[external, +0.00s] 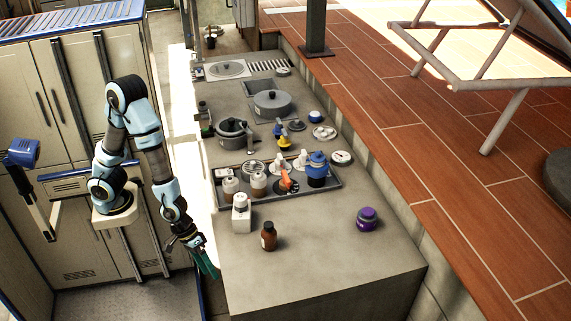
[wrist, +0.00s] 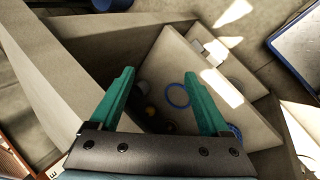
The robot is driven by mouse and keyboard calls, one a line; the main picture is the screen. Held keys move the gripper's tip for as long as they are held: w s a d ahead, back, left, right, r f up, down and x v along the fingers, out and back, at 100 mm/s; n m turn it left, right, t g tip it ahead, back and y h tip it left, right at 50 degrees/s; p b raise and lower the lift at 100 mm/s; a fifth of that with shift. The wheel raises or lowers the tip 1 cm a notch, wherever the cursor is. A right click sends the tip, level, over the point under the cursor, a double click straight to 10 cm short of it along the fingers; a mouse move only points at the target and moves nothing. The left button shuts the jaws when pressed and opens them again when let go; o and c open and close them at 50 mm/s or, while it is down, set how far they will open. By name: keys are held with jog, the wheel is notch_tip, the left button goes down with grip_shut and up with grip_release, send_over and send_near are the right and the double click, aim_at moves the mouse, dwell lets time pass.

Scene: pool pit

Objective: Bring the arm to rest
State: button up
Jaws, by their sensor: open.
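My gripper (external: 207,264) hangs low at the left side of the counter, beside its near left edge, with the arm bent down from its base. In the wrist view my gripper (wrist: 162,98) shows two green fingers spread wide apart with nothing held between them. Beyond the fingers the wrist view shows an open recess with a blue ring (wrist: 178,95) and a few small objects, partly dark and hard to make out.
The counter (external: 325,277) stands right of my arm. A brown bottle (external: 268,237), a white container (external: 241,214) and a purple jar (external: 367,219) stand near its front. Lockers (external: 105,70) stand behind my arm.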

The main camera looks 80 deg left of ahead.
jog(key=a+m+g+y+p, duration=0.2)
jog(key=a+m, duration=0.1)
jog(key=a, duration=0.9)
jog(key=a+r+m+y+p, duration=0.1)
jog(key=a+r+m+p, duration=0.1)
jog(key=a+r, duration=0.4)
jog(key=a+r+m+y+p, duration=0.1)
jog(key=a+r+p, duration=0.3)
jog(key=a, duration=0.9)
notch_tip(320, 180, up, 3)
jog(key=shift+f+m+y, duration=0.1)
jog(key=shift+m+y, duration=0.3)
jog(key=shift+m, duration=0.1)
